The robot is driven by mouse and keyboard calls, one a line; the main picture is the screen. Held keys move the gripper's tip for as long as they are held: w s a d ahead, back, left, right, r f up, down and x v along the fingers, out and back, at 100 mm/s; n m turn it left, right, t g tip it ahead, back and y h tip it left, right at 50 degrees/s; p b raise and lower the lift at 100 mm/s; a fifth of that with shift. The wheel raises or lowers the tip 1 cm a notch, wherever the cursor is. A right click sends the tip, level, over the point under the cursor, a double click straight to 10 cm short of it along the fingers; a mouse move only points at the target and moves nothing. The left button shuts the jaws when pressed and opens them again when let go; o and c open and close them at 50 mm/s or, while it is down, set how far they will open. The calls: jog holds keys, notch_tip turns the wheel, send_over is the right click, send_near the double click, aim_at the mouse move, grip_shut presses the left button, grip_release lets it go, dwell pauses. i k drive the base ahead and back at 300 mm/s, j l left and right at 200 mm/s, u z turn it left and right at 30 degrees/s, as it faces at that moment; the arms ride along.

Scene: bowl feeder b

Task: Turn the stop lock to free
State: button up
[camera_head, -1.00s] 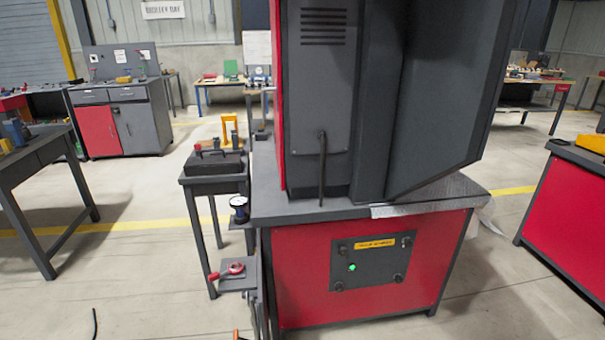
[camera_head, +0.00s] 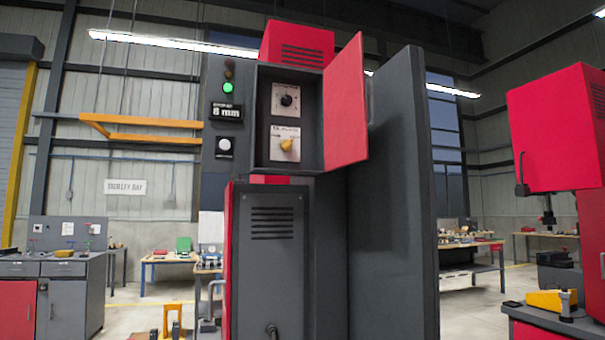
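An open control box (camera_head: 263,110) sits high on the tall grey and red machine, with its red door (camera_head: 345,105) swung out to the right. Inside are two knobs on pale plates. The upper knob (camera_head: 287,100) is black. The lower knob (camera_head: 287,144) is yellow, and its pointer looks tilted toward the upper right. The plate lettering is too small to read surely, so I cannot confirm which knob is the stop lock. My gripper is not in view.
Left of the box are a lit green lamp (camera_head: 228,88), a display (camera_head: 227,112) reading 8 mm and a white round button (camera_head: 225,147). A large dark panel (camera_head: 400,190) stands at the right. A red machine (camera_head: 560,130) stands further right. A yellow frame (camera_head: 140,128) hangs at the left.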

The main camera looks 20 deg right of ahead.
aim_at(285, 146)
jog(key=i+l+u, duration=0.15)
jog(key=i, duration=0.55)
jog(key=i+l+u, duration=0.2)
jog(key=l, duration=0.25)
jog(key=i+l+u, duration=0.2)
jog(key=l, duration=0.25)
jog(key=l+u, duration=0.2)
jog(key=l, duration=0.25)
jog(key=l+u, duration=0.2)
jog(key=l, duration=0.3)
jog(key=k+l+u, duration=0.2)
jog(key=l, duration=0.35)
jog(key=k+l+u, duration=0.25)
jog(key=l, duration=0.3)
jog(key=k+l+u, duration=0.2)
jog(key=l, duration=0.25)
jog(key=k+l+u, duration=0.25)
jog(key=k+l, duration=0.3)
jog(key=l, duration=0.15)
jog(key=k+l, duration=0.15)
jog(key=l, duration=0.15)
jog(key=i+j+z, duration=0.45)
jog(key=i+j, duration=0.15)
jog(key=j, duration=0.3)
jog(key=i, duration=0.65)
jog(key=j, duration=0.1)
